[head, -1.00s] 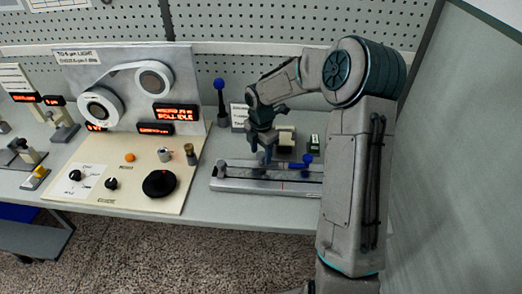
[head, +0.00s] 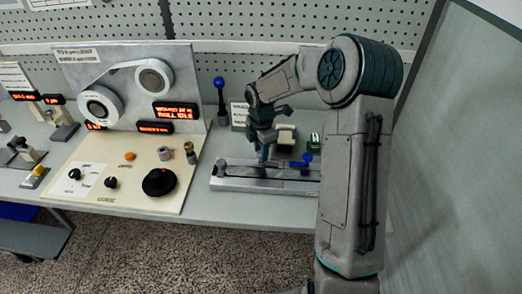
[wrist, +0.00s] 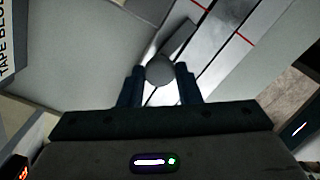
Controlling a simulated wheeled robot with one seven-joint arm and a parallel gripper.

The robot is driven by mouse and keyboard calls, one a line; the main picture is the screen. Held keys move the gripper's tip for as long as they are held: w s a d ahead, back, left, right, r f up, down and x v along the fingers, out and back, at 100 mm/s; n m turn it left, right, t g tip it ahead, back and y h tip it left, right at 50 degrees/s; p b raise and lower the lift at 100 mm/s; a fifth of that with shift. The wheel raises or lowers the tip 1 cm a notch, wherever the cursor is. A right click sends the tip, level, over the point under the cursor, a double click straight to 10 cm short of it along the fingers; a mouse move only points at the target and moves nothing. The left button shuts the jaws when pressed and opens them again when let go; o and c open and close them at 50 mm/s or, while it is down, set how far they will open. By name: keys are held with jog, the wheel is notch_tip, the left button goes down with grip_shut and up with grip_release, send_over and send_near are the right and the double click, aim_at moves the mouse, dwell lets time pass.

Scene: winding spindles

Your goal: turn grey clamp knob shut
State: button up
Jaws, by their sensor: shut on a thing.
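The grey clamp knob (wrist: 160,70) shows in the wrist view as a round grey cap between my two fingers, with a grey bar reaching up and right from it. My gripper (wrist: 160,86) is shut on the knob from above. In the head view my gripper (head: 264,153) points down at the left part of the metal splicing block (head: 235,185); the knob is hidden there by the fingers. A blue-knobbed part (head: 306,158) stands on the right part of the block.
A winding machine panel (head: 110,190) with dials and a large black knob (head: 160,183) stands left of the block. A blue-topped lever (head: 219,95) stands behind. Small boxes (head: 286,136) sit behind the block. A grey partition (head: 450,150) is at right.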

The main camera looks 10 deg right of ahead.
jog(key=m+b, duration=0.1)
jog(key=m, duration=0.3)
jog(key=m+b, duration=0.1)
jog(key=m, duration=0.3)
jog(key=m+b, duration=0.1)
jog(key=m, duration=0.3)
jog(key=shift+b, duration=0.3)
jog(key=shift+m+b, duration=0.35)
jog(key=shift+m, duration=1.45)
jog(key=o, duration=1)
jog(key=shift+c, duration=0.2)
jog(key=shift+r, duration=0.15)
notch_tip(320, 180, up, 14)
jog(key=shift+b, duration=0.3)
